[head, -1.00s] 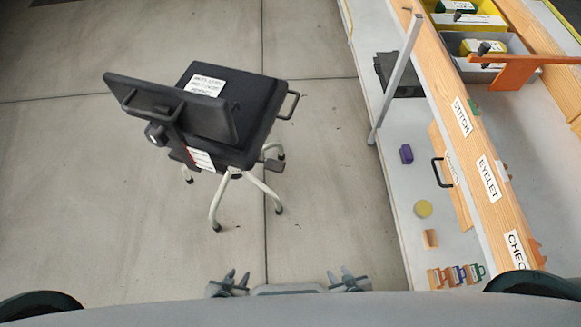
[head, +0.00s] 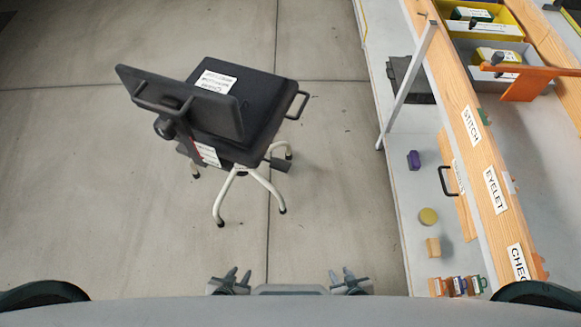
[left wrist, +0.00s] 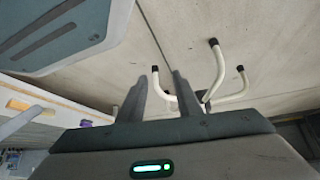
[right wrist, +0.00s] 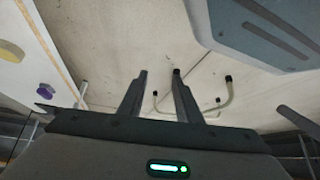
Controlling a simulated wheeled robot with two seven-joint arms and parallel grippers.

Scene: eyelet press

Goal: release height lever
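A black office chair (head: 262,105) stands on the floor ahead in the head view, on pale curved legs. A dark lever-like paddle (head: 279,164) sticks out under the right side of its seat; I cannot tell for sure that it is the height lever. Pale legs also show beyond the fingers in the left wrist view (left wrist: 220,75) and the right wrist view (right wrist: 228,95). My left gripper (head: 239,274) and right gripper (head: 341,273) are at the bottom of the head view, well short of the chair. Both have their fingers apart with nothing between them.
A long workbench (head: 400,190) runs along the right. On it are a purple item (head: 414,160), a yellow disc (head: 428,216), a dark flat box (head: 408,80) and a grey post (head: 408,82). A wooden rail (head: 480,150) carries labels. The floor (head: 110,210) left of the chair is clear.

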